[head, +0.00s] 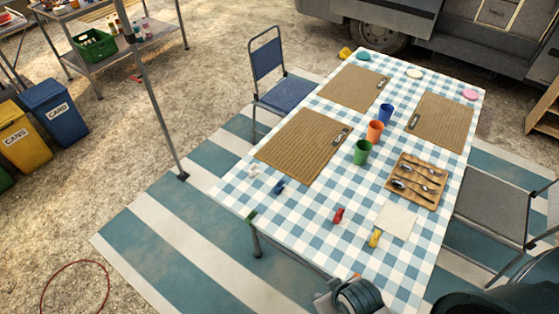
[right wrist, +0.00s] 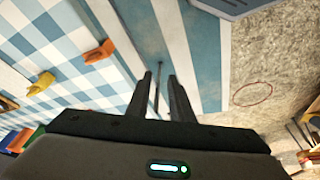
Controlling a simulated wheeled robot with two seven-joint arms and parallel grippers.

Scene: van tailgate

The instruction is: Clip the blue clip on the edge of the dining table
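The blue clip (head: 278,187) lies on the checked cloth of the dining table (head: 300,215), near the table's left end and in from its edge. A white clip (head: 254,171) lies close to it. My right gripper (right wrist: 160,76) is open, with nothing held between its fingers. In the head view its body (head: 350,297) shows at the bottom, by the table's near edge and well apart from the blue clip; its fingers are not clear there. The blue clip is not seen in the right wrist view. My left gripper is not in view.
Red (head: 338,215) and yellow (head: 375,238) clips lie on the cloth. Cups, placemats and a cutlery tray (head: 417,181) stand further back. A pole (head: 155,95) rises left of the table.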

